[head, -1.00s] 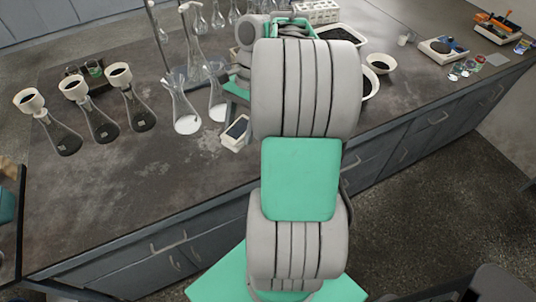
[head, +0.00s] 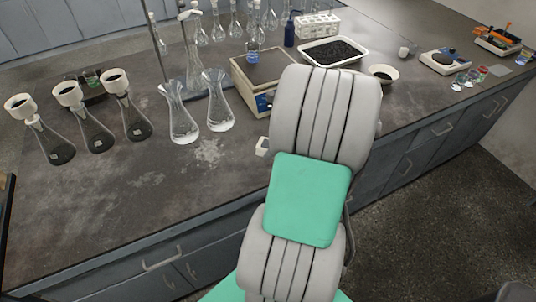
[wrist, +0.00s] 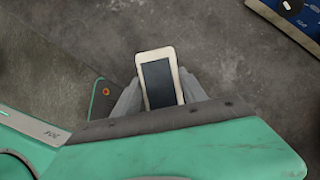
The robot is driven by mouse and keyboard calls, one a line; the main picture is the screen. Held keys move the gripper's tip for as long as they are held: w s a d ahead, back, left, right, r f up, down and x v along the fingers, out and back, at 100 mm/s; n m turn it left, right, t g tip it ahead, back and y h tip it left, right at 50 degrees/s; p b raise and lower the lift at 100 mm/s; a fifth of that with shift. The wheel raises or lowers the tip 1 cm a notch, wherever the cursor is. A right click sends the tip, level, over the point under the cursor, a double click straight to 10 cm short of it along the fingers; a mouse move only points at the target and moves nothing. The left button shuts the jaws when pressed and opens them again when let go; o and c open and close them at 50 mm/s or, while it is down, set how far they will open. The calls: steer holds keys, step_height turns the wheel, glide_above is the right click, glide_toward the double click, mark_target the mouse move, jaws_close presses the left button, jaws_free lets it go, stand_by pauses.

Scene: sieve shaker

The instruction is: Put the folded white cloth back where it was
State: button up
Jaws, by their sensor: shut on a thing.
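No folded white cloth can be made out in either view. In the wrist view my gripper (wrist: 159,88) is shut on a small pale, upright-looking rectangular thing with a dark face (wrist: 158,74). Its lower end is hidden behind the gripper body. In the head view a white bit of it (head: 262,146) seems to show at the left edge of my arm, over the front part of the bench; the rest and my gripper are hidden behind the arm. I cannot tell whether the thing touches the bench.
The grey bench (head: 120,215) is clear at front left. A balance (head: 262,75) stands just behind my arm; its blue panel (wrist: 290,8) shows in the wrist view. Two clear flasks (head: 183,126) stand left of it, and several funnel-topped flasks (head: 138,128) farther left. A black-filled tray (head: 333,62) is behind.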

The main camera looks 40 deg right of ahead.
steer(key=shift+w+d+f, duration=0.1)
steer(key=shift+w+f, duration=0.75)
steer(key=shift+f, duration=0.15)
steer(key=shift+w+f, duration=0.15)
steer(key=shift+f, duration=0.8)
steer(key=shift+w+f, duration=0.15)
steer(key=shift+f, duration=0.8)
steer(key=shift+f, duration=0.15)
steer(key=o, duration=1.3)
steer(key=shift+o, duration=0.2)
